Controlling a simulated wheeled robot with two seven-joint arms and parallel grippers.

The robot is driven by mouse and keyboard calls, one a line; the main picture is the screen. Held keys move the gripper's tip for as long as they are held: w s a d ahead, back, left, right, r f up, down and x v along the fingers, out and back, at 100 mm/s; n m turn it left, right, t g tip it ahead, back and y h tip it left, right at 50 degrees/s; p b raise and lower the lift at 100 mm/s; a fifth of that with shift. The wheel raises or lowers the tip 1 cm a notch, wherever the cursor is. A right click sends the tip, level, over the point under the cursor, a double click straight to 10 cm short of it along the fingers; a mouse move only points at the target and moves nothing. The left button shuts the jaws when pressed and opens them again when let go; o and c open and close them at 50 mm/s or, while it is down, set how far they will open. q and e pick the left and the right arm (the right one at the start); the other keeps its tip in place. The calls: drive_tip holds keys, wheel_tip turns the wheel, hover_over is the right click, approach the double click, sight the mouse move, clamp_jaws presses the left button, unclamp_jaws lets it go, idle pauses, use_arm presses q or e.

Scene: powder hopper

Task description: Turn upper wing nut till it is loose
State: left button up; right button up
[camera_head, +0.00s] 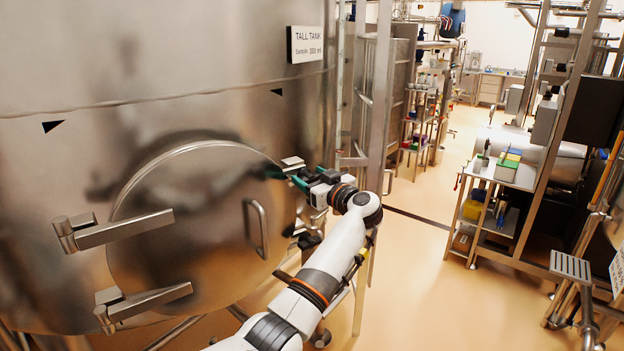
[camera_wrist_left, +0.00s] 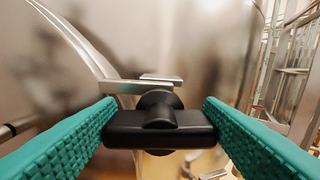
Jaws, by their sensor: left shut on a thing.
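The upper wing nut (camera_wrist_left: 160,128) is a black bar-shaped knob with a round hub, seen close up in the left wrist view in front of a steel bracket (camera_wrist_left: 145,86). My left gripper (camera_head: 298,179) is at the right rim of the round tank door (camera_head: 190,235). Its two teal ribbed fingers (camera_wrist_left: 160,112) are shut on the two ends of the wing nut, which lies about level across the picture. In the head view the gripper largely hides the nut. A dark lower fitting (camera_head: 304,236) shows below, partly behind my left arm. My right gripper is not in view.
The door has a curved handle (camera_head: 256,228) just left of my gripper and two hinge arms (camera_head: 125,229) on its left. A steel frame (camera_head: 378,100) stands close on the right. Beyond it is open floor (camera_head: 420,270) and a cart (camera_head: 505,172).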

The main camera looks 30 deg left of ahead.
use_arm(q)
drive_tip(key=n, duration=0.2)
drive_tip(key=n+b, duration=0.1)
drive_tip(key=n, duration=0.1)
drive_tip(key=shift+s+f, duration=0.1)
drive_tip(key=shift+f, duration=0.1)
drive_tip(key=n+b, duration=0.2)
drive_tip(key=n, duration=0.2)
drive_tip(key=shift+s+f+n, duration=0.1)
drive_tip(key=shift+f+n, duration=0.05)
drive_tip(key=shift+n, duration=0.15)
drive_tip(key=n+b, duration=0.4)
drive_tip(key=n, duration=0.1)
drive_tip(key=shift+a+f, duration=0.1)
drive_tip(key=shift+f, duration=0.1)
drive_tip(key=shift+n+b, duration=1.6)
drive_tip(key=shift+n, duration=0.2)
drive_tip(key=shift+s+r, duration=0.1)
drive_tip(key=o, duration=1)
